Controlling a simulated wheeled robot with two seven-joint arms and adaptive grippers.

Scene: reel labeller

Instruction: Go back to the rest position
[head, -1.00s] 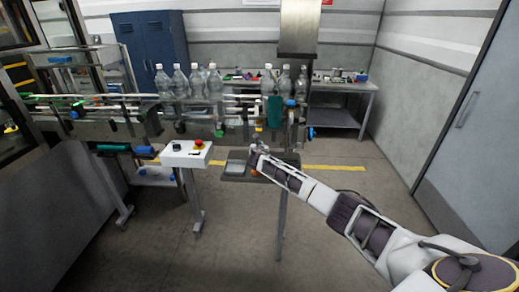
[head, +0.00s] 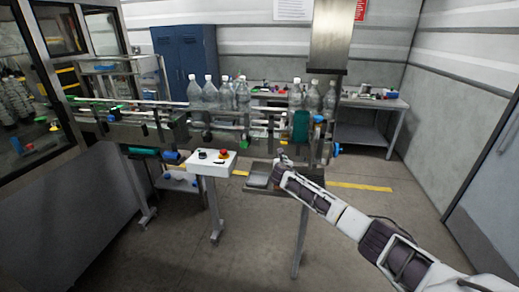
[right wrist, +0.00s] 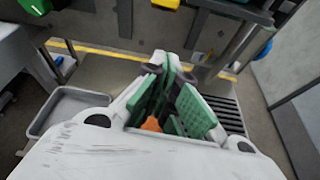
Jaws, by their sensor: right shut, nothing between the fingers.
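My right gripper (head: 282,161) is over the small stand with a tray, in front of the conveyor. In the right wrist view its green-padded fingers (right wrist: 165,88) are shut with nothing held between them. A small orange thing (right wrist: 152,124) shows between the finger links; I cannot tell what it is. My right arm reaches in from the lower right of the head view. My left gripper is in neither view.
The stand holds a grey tray (right wrist: 68,104) beside my gripper. A control box (head: 212,162) on a post stands to the left. Clear bottles (head: 240,95) line the conveyor (head: 180,130) behind. The floor in front is open.

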